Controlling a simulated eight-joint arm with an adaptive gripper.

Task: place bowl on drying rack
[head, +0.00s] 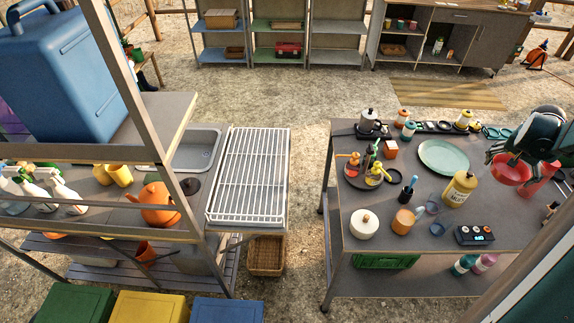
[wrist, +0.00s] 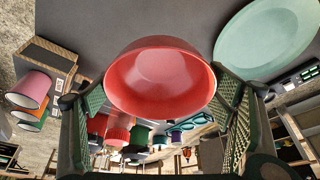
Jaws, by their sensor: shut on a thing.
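A red bowl (wrist: 162,82) is held between the two fingers of my gripper (wrist: 162,100) in the wrist view. In the head view the bowl (head: 509,171) shows under my gripper (head: 500,156) above the right end of the grey table. My gripper is shut on the bowl, with a finger at each side of it. The drying rack (head: 249,178), white and wire, lies empty on the counter beside the sink, left of the gap. It is well to the left of my gripper.
A pale green plate (head: 443,157), a mustard bottle (head: 459,189), a white lidded pot (head: 364,224) and a tray of small bottles (head: 368,175) stand on the table. A slanted metal post (head: 135,90) rises left of the rack. Open ground separates table and counter.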

